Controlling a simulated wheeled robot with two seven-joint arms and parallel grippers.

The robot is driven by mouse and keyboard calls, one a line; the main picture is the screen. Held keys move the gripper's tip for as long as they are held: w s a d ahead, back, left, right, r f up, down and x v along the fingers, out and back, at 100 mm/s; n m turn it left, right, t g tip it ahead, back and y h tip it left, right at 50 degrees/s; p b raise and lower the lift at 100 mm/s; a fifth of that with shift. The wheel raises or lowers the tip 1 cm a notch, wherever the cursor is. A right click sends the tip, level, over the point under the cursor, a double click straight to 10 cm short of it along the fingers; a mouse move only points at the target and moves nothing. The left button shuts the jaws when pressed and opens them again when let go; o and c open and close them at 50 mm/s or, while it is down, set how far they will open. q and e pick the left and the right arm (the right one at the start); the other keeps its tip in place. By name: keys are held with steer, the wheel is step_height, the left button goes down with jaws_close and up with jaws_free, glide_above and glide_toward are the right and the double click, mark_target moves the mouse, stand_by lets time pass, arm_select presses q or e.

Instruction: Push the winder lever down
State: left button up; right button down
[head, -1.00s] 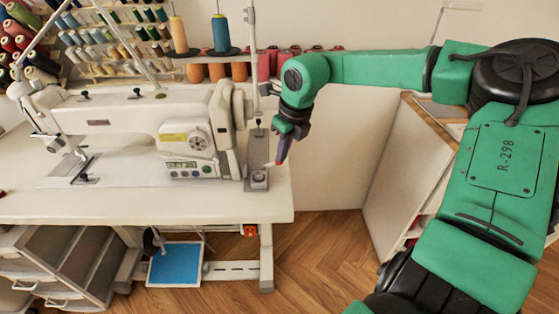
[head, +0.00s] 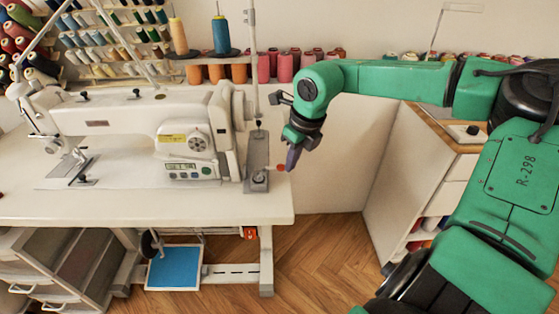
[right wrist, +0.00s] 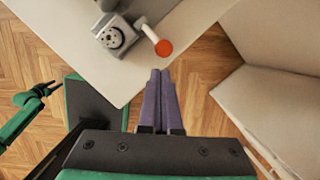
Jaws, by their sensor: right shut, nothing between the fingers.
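The winder lever is a short pale arm with an orange-red tip (head: 281,168). It sticks out from the bobbin winder (head: 257,182) at the right end of the sewing table. In the right wrist view the lever's orange tip (right wrist: 164,47) lies just beyond my fingertips, and the winder (right wrist: 115,37) is up and left. My right gripper (head: 291,164) is shut and empty, its purple fingers pointing down, just right of the lever tip. In the wrist view its fingers (right wrist: 160,76) are together. My left gripper is not in the head view.
The white sewing machine (head: 150,125) stands on the white table (head: 130,208), left of the winder. A thread stand pole (head: 252,50) rises behind the winder. A white cabinet (head: 400,175) stands to the right. Between table and cabinet the space above the wooden floor is open.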

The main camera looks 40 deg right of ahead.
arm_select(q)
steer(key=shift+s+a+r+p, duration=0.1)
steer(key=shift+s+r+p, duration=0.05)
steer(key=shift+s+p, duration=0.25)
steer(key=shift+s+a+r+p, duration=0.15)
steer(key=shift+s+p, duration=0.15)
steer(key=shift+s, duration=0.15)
arm_select(e)
steer(key=v, duration=1.4)
steer(key=shift+s+r, duration=0.15)
steer(key=shift+r, duration=0.15)
